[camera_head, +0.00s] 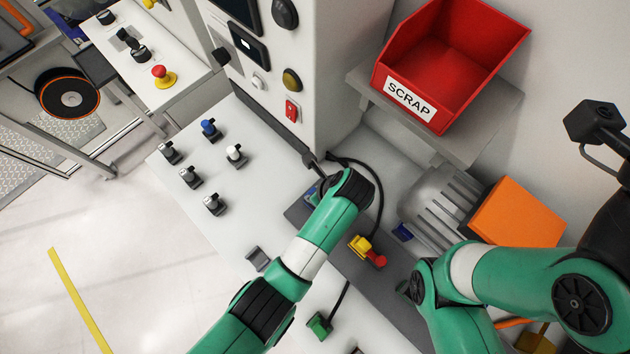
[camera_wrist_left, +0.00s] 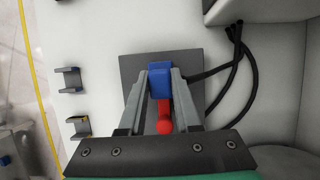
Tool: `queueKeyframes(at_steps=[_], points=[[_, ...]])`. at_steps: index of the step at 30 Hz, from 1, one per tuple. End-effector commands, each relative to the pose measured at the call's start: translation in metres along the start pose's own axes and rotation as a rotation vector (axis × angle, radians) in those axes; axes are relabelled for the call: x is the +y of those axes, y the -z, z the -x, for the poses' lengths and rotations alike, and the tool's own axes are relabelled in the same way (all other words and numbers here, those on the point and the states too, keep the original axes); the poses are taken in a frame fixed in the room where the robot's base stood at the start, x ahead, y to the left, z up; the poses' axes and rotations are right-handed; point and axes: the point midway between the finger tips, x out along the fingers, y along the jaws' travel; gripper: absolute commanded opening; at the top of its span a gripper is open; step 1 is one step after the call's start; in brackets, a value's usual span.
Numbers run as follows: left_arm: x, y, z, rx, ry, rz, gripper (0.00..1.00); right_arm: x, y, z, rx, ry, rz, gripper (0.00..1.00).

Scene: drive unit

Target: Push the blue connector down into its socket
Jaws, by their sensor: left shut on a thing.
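The blue connector (camera_wrist_left: 160,80) is between the two fingers of my left gripper (camera_wrist_left: 160,92) in the left wrist view. The fingers are shut on it, over a dark grey plate (camera_wrist_left: 130,66). A red lever-like part (camera_wrist_left: 165,124) shows just below it, between the fingers. In the head view only a bit of the blue connector (camera_head: 311,194) shows beside my left wrist. The socket under the connector is hidden, so I cannot tell how deep it sits. My right arm is at the lower right of the head view, but its gripper does not show.
A yellow connector with a red lever (camera_head: 362,247) stands on the dark strip near my left wrist. A green connector (camera_head: 319,325) lies nearer the front. Black cables (camera_head: 379,190) loop behind my wrist. A red scrap bin (camera_head: 450,60) and orange box (camera_head: 518,214) stand right.

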Motion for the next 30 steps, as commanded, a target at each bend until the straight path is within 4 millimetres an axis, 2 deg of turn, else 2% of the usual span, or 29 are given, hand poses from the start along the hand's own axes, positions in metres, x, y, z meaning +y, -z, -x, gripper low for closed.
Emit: queueKeyframes(at_steps=[16,30], points=[[0.0,0.001,-0.003,0.0,0.0,0.0,0.0,0.0,0.0,0.0,0.0,0.0,0.0,0.5],[0.0,0.009,-0.021,0.001,0.0,-0.001,0.0,0.0,-0.008,0.009,0.0,0.0,0.0,0.5]])
